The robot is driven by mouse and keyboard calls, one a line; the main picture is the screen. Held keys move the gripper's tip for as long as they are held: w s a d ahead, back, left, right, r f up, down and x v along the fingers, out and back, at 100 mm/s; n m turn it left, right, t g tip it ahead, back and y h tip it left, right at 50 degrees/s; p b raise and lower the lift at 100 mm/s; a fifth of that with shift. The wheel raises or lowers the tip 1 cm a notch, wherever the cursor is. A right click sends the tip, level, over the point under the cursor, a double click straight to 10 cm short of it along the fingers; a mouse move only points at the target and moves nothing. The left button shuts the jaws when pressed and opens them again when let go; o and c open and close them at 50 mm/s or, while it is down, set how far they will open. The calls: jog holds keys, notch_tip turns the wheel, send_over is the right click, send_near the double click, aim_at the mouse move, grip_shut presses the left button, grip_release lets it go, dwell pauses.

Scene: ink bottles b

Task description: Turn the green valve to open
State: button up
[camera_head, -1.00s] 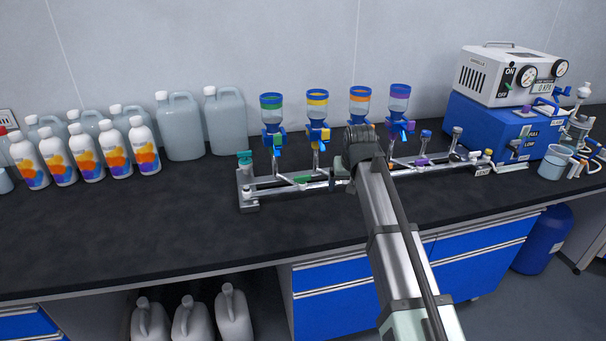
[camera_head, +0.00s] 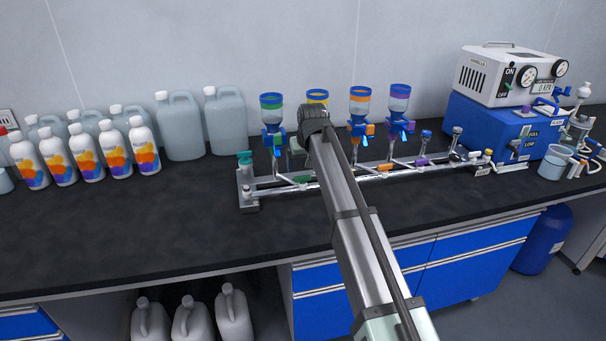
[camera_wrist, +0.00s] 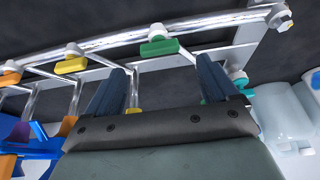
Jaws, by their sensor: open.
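The green valve handle (camera_head: 301,179) sits on the metal manifold rail (camera_head: 268,190), below the green-banded funnel (camera_head: 272,112). In the wrist view, the green handle (camera_wrist: 158,47) lies crosswise on its white fitting, beyond the fingertips and between their lines. My gripper (camera_wrist: 161,76) is open, with two dark blue fingers apart and nothing seen held between them. The handle looks apart from both fingers. In the head view my wrist (camera_head: 315,122) is above the rail near the yellow-banded funnel (camera_head: 318,96), and hides the fingers and the yellow rail valve.
The yellow (camera_wrist: 70,66) and orange (camera_wrist: 10,80) rail handles lie left of the green one in the wrist view. A teal knob (camera_head: 244,158) stands at the rail's left end. Clear jugs (camera_head: 225,120) stand behind. The counter in front (camera_head: 170,215) is clear.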

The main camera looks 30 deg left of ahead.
aim_at(302, 176)
jog(key=shift+x, duration=2.8)
jog(key=shift+c, duration=0.2)
jog(key=c, duration=1)
jog(key=shift+w+d+n+g+y, duration=0.1)
jog(key=shift+n+g+y, duration=0.2)
jog(key=shift+n, duration=0.8)
jog(key=shift+w+n+g+y, duration=0.1)
jog(key=shift+n+g, duration=0.3)
jog(key=shift+n, duration=0.7)
jog(key=o, duration=1)
jog(key=shift+o, duration=0.2)
jog(key=shift+s+r, duration=0.1)
